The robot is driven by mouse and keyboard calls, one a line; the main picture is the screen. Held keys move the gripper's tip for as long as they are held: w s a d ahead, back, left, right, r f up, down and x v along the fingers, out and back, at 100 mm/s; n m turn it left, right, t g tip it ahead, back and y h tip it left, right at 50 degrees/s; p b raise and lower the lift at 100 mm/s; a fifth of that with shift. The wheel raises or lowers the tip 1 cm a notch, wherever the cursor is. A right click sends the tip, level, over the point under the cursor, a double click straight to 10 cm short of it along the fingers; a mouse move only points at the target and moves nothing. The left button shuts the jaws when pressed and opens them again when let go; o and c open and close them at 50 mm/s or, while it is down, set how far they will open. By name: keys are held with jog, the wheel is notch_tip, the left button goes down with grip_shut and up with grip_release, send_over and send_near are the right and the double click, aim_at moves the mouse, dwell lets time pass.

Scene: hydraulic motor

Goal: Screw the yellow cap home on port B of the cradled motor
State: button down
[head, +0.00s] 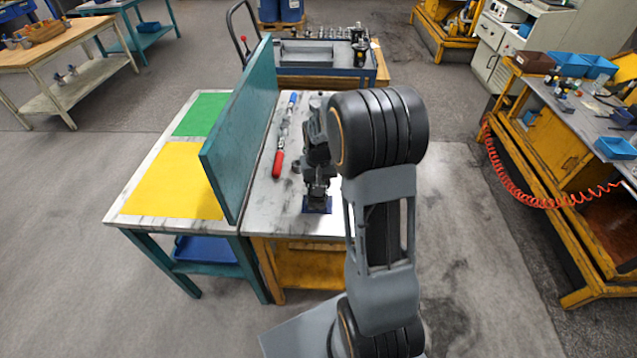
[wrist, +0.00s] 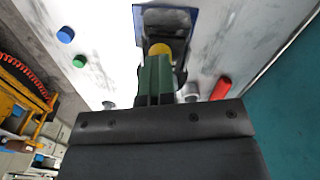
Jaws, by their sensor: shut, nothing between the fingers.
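In the wrist view the yellow cap (wrist: 160,48) sits at the near side of the grey motor (wrist: 167,20), beyond my fingertips. The motor lies in a blue cradle (wrist: 194,27); the cradle also shows in the head view (head: 317,206). My gripper (wrist: 157,60) has green fingers, shut together and empty, their tips close to the cap. I cannot tell whether they touch it. The fingers hide part of the cap and the port below it, so the cap's seating is unclear. In the head view my arm covers most of the work area.
A blue cap (wrist: 66,34) and a green cap (wrist: 79,61) stand on the bench left of the cradle in the wrist view. A red-handled wrench (head: 278,163) lies along the teal divider panel (head: 242,130). Yellow (head: 170,180) and green (head: 201,114) mats lie beyond it.

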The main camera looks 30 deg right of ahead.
jog(key=m, duration=0.4)
jog(key=shift+m, duration=0.3)
jog(key=c, duration=1.2)
grip_release()
jog(key=n, duration=0.4)
jog(key=shift+n, duration=0.3)
jog(key=n, duration=0.5)
jog(key=shift+n, duration=0.4)
